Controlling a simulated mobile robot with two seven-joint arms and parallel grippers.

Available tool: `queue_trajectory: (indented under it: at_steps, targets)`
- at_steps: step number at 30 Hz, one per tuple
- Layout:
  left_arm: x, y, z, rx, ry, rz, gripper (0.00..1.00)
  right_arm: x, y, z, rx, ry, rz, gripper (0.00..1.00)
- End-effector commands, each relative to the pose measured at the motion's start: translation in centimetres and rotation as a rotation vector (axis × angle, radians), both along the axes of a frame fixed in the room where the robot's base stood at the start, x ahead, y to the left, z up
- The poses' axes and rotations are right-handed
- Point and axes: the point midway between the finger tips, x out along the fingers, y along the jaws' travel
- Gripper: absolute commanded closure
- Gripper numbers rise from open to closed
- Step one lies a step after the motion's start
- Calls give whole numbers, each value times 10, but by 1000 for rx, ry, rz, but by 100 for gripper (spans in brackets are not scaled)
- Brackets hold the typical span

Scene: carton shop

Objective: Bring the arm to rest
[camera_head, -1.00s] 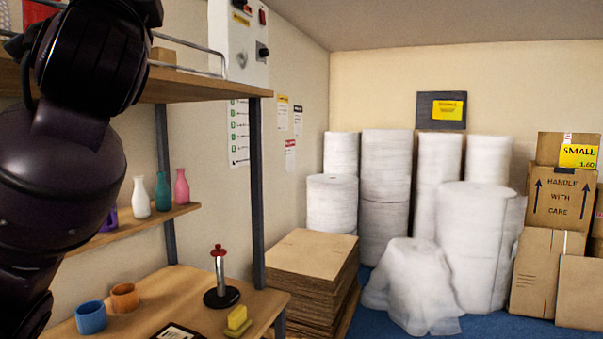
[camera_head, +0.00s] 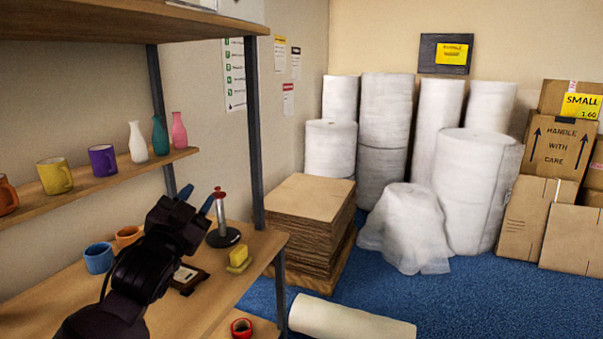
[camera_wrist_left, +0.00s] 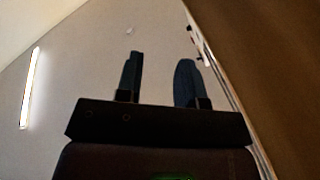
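My left arm (camera_head: 140,275) comes in from the bottom left of the head view, dark and in front of the lower wooden worktop. Its left gripper (camera_head: 197,197) points up and away, just left of the red-topped stand. The two blue-grey fingers stand apart with nothing between them. In the left wrist view the open fingers (camera_wrist_left: 158,78) also show empty, against a pale wall or ceiling. My right gripper is not in view.
The worktop holds a blue mug (camera_head: 98,258), an orange mug (camera_head: 128,236), a red-topped stand (camera_head: 222,225) and a yellow sponge (camera_head: 239,256). A shelf (camera_head: 110,179) above bears mugs and vases. Stacked cardboard (camera_head: 310,230) stands to the right, with blue floor (camera_head: 385,289) beyond.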

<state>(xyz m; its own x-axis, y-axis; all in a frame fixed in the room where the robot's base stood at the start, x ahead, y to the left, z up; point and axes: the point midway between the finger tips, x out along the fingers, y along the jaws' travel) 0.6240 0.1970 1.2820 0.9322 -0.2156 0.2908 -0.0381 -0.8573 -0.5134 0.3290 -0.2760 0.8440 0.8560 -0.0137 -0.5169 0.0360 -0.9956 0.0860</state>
Motion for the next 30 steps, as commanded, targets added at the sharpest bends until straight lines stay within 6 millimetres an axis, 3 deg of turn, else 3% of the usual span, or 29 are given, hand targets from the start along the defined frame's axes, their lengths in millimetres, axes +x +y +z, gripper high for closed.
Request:
queue_trajectory:
  at_steps: [1, 8, 14, 18, 24, 30]
  targets:
    - [-5, 5, -31, -37, 48, -6, 65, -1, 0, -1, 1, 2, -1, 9]
    - [-37, 25, -147, -181, 237, -2, 65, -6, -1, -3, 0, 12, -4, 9]
    - [-86, 42, -243, -265, 406, 50, 65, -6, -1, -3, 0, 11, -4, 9]
    - [-132, 54, -307, -311, 537, 106, 65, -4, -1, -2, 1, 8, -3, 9]
    - [-208, 68, -382, -360, 710, 195, 65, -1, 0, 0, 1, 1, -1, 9]
    - [-272, 76, -425, -388, 830, 262, 65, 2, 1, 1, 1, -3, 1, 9]
